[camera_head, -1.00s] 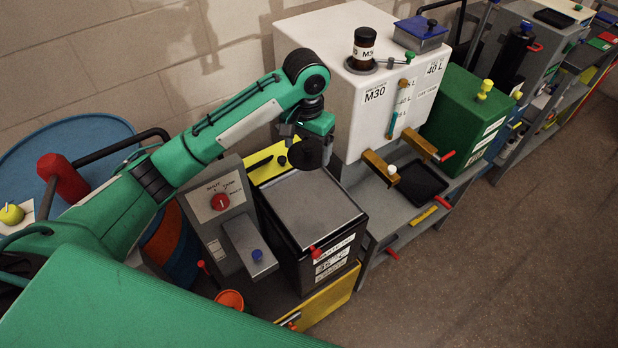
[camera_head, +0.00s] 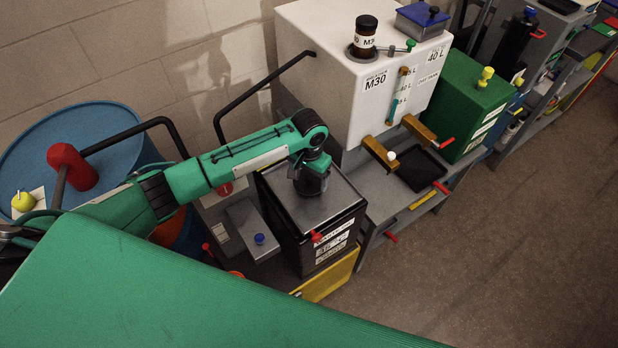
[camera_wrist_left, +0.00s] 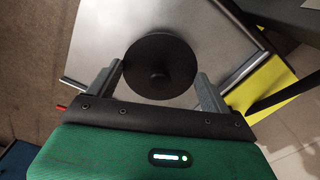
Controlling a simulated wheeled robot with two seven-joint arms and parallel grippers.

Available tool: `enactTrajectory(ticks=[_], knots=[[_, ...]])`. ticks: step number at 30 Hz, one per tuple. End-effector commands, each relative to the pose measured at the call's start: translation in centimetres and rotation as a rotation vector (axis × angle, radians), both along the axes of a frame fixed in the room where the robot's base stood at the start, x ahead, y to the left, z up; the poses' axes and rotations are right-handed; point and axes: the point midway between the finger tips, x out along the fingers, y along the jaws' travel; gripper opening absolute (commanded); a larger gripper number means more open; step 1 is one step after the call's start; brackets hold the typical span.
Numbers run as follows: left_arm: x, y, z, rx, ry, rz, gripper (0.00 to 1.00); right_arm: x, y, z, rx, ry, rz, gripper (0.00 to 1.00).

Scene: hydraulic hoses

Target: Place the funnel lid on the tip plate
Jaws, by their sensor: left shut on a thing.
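The funnel lid is a round black disc with a small central knob. In the left wrist view the lid (camera_wrist_left: 157,62) sits between the two fingers of my left gripper (camera_wrist_left: 158,82), which is shut on it. In the head view the dark lid (camera_head: 311,186) shows under my left gripper (camera_head: 312,170), over the grey metal top of a black box. This flat grey top (camera_head: 335,205), seemingly the tip plate, also fills the background of the left wrist view (camera_wrist_left: 105,25). I cannot tell whether the lid touches it. My right gripper is not in view.
A white M30 tank (camera_head: 330,50) with a brown bottle (camera_head: 364,38) on top stands behind and right. A grey control box (camera_head: 240,225) is at left. Floor at right is clear.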

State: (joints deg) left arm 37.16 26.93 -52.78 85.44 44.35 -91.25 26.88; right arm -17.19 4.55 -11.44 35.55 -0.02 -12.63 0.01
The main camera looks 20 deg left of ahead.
Motion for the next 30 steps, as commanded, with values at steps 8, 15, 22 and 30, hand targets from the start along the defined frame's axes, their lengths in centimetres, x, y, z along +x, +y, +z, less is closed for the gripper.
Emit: enactTrajectory(ticks=[8, 15, 22, 30], knots=[[0.1, 0.0, -2.2, -0.001, -0.002, 0.000, 0.61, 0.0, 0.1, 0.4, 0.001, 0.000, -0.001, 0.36], [0.0, 0.0, -2.4, 0.000, -0.001, 0.000, 0.61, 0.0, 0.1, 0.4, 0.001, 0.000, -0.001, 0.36], [0.0, 0.0, -2.5, 0.000, -0.001, 0.000, 1.00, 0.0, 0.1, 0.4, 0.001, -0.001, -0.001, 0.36], [0.1, 0.0, -1.6, -0.001, -0.003, -0.001, 1.00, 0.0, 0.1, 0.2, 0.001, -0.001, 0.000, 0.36]])
